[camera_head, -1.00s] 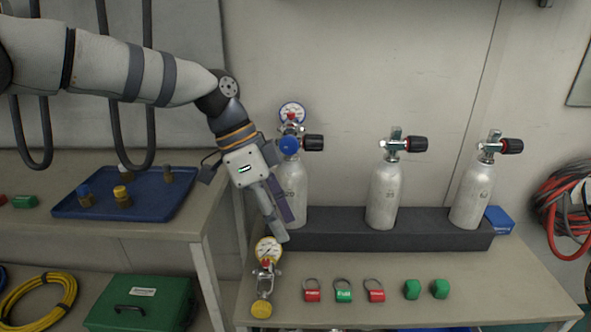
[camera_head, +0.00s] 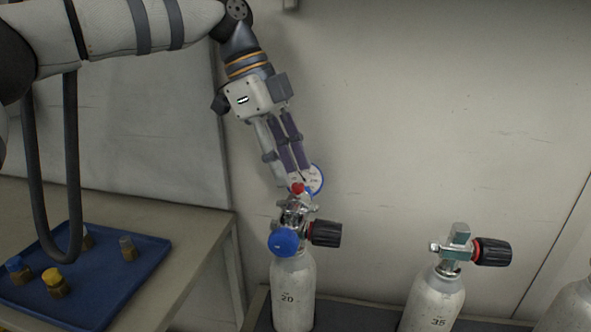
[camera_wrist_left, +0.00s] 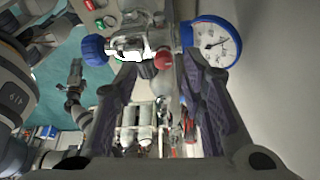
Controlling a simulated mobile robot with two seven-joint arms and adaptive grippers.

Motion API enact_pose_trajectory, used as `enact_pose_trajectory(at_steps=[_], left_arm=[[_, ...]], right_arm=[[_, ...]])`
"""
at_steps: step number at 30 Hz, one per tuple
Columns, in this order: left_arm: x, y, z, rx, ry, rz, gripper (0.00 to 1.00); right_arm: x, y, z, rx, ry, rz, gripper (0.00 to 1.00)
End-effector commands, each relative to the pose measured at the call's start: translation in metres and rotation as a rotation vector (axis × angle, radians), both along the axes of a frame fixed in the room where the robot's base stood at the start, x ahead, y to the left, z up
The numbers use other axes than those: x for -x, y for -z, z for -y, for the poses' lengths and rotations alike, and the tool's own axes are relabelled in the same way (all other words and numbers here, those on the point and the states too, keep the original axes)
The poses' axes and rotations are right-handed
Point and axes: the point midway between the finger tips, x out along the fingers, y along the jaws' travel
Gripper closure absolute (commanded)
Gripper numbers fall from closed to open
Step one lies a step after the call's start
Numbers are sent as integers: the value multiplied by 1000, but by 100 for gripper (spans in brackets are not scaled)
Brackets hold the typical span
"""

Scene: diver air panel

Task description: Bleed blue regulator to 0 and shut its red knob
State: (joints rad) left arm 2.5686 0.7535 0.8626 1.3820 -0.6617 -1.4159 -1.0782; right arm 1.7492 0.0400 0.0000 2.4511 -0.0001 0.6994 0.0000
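The blue regulator (camera_head: 284,242) has a round blue knob and sits on the valve of the cylinder marked 20 (camera_head: 293,290). Its small red knob (camera_head: 297,188) is on top, and it also shows in the wrist view (camera_wrist_left: 163,60). The blue-rimmed gauge (camera_head: 316,179) is behind; its face shows in the wrist view (camera_wrist_left: 217,44), with numbers too small to read. My left gripper (camera_head: 288,181) points down at the red knob. Its fingers are apart on either side of the knob; contact cannot be told. My right gripper (camera_wrist_left: 74,78) seems to show small in the wrist view.
The cylinder's black valve handwheel (camera_head: 326,233) sticks out to the right. A second cylinder marked 35 (camera_head: 435,300) stands right of it, and a third is cut off at the edge. The wall is close behind.

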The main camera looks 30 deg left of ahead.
Motion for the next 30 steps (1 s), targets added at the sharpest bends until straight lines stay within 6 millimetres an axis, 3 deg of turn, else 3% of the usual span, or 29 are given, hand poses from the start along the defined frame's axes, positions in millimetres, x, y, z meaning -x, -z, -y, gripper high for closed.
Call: enact_pose_trajectory(at_steps=[4, 12, 13, 18, 30], left_arm=[[-1, 18, 7, 0, -1, -1, 63], [-1, 22, 9, 0, 0, 0, 63], [-1, 22, 9, 0, -1, 0, 65], [-1, 22, 9, 0, -1, 0, 100], [0, 19, 9, -1, -47, 3, 100]], right_arm=[[-1, 0, 0, 0, 0, 4, 60], [-1, 0, 0, 0, 0, 4, 60], [-1, 0, 0, 0, 0, 4, 60], [-1, 0, 0, 0, 0, 4, 60], [-8, -6, 0, 0, 0, 28, 60]])
